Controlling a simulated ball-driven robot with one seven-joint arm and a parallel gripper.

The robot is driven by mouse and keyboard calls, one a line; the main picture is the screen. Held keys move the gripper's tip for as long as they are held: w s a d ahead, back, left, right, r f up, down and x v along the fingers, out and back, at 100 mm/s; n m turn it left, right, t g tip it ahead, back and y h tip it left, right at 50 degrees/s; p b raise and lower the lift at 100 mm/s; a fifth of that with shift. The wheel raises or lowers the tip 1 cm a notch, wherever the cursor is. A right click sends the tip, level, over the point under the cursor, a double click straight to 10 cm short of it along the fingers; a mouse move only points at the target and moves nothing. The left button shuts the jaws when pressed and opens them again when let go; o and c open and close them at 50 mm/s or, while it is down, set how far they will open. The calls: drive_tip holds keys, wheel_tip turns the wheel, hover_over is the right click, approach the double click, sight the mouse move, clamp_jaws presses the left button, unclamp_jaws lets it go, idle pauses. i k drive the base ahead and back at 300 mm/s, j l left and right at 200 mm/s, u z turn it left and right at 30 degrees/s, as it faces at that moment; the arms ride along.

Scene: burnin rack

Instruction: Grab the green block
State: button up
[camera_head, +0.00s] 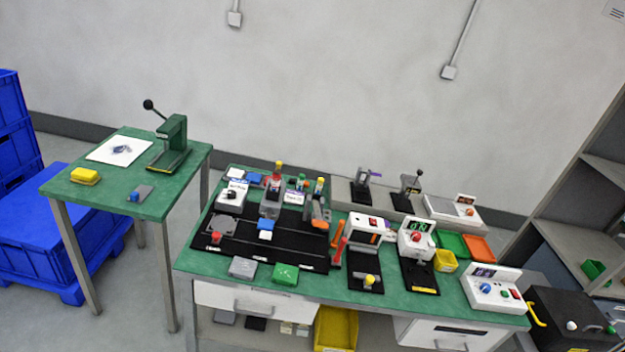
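A flat bright green block (285,274) lies near the front edge of the green-topped workbench (400,298), in front of the black fixture board (272,248). Small pale marks show on its top, too small to read. A similar grey block (243,267) lies just to its left, with a narrow gap between them. The green block shows whole and nothing covers its top. My gripper is not in view.
A smaller table (125,195) with a green press (172,145) stands at the left, near blue crates (40,240). Switch boxes and a control box (494,290) crowd the workbench's right. A yellow bin (336,328) sits below. Floor shows between the tables.

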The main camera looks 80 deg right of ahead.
sight(284, 275)
drive_tip(key=z, duration=1.65)
